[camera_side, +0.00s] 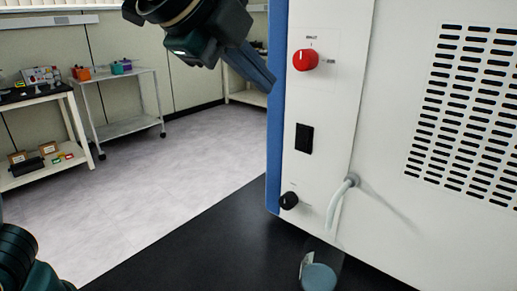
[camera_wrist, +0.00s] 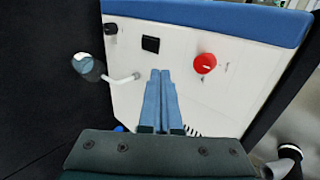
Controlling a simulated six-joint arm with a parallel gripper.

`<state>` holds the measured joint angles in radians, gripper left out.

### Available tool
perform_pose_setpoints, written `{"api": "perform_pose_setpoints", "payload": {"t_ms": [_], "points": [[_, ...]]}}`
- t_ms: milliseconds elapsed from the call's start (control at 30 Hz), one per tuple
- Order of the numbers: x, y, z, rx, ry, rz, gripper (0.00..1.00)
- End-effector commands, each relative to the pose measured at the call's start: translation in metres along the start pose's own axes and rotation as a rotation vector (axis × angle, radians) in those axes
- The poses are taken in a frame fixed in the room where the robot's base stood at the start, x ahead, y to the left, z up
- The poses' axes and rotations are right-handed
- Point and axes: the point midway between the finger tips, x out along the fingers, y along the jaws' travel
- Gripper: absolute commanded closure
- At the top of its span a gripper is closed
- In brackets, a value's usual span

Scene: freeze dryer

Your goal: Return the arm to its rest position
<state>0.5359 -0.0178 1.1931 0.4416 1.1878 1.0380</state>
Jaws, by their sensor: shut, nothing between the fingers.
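My gripper (camera_side: 262,80) is shut and empty. In the side view it hangs from the top of the picture, its blue-grey fingers pointing down and right towards the left edge of the white and blue freeze dryer (camera_side: 387,180). I cannot tell whether the fingertips touch it. In the wrist view my gripper (camera_wrist: 162,78) shows both fingers pressed together in front of the dryer's white panel (camera_wrist: 190,90). The red knob (camera_wrist: 205,63) lies to the right of the fingertips; it also shows in the side view (camera_side: 306,60).
A black switch (camera_side: 304,137) and black knob (camera_side: 289,200) sit on the panel. A pale hose (camera_side: 340,200) runs down to a clear flask (camera_side: 319,276) on the dark bench (camera_side: 225,250). White carts (camera_side: 125,125) stand far left, with open floor between.

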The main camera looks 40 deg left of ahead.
Motion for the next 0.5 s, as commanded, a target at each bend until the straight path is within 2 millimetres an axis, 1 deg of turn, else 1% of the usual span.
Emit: {"api": "perform_pose_setpoints", "payload": {"t_ms": [133,433,500], "points": [[-0.0064,-0.0016,0.0,0.0,0.0,-0.001,1.0],[-0.0064,-0.0015,0.0005,-0.001,-0.001,0.0,1.0],[-0.0067,-0.0032,0.0045,-0.01,-0.009,-0.004,1.0]]}}
